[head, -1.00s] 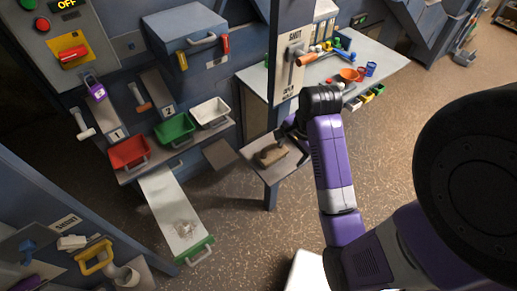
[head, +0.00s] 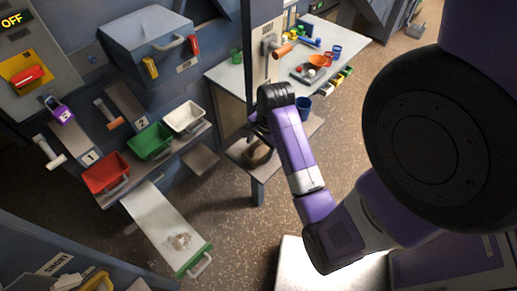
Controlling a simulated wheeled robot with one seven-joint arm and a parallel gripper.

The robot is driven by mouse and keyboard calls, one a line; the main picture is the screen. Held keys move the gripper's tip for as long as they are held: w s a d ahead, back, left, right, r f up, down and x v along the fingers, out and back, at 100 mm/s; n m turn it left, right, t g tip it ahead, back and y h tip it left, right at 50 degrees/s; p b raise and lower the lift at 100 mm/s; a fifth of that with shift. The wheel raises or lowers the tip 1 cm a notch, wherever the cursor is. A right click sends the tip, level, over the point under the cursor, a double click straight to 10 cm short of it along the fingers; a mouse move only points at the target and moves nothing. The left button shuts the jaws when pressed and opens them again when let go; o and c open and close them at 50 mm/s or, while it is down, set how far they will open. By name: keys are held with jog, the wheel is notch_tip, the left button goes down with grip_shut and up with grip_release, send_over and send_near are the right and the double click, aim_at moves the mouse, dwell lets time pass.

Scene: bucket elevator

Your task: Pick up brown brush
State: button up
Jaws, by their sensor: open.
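A brown object, likely the brush (head: 259,155), lies on a small grey side table (head: 240,150) right of the bins. It shows only in part, because my gripper and wrist cover much of it. My gripper (head: 257,138) is at the end of the purple arm, right over or beside the brown object. The fingers are dark and small in this view. They are open; whether they touch or surround the object I cannot tell.
A dark blue cup (head: 303,108) stands behind my wrist. Red (head: 105,178), green (head: 150,145) and white (head: 184,119) bins stand to the left. A pale chute (head: 160,220) slopes below them. A post (head: 250,60) rises close to my gripper.

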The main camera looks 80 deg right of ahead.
jog(key=shift+w+f, duration=0.15)
jog(key=shift+f, duration=0.75)
jog(key=shift+c, duration=0.2)
jog(key=shift+d, duration=0.1)
jog(key=c, duration=1.2)
jog(key=shift+c, duration=0.2)
jog(key=shift+r, duration=0.2)
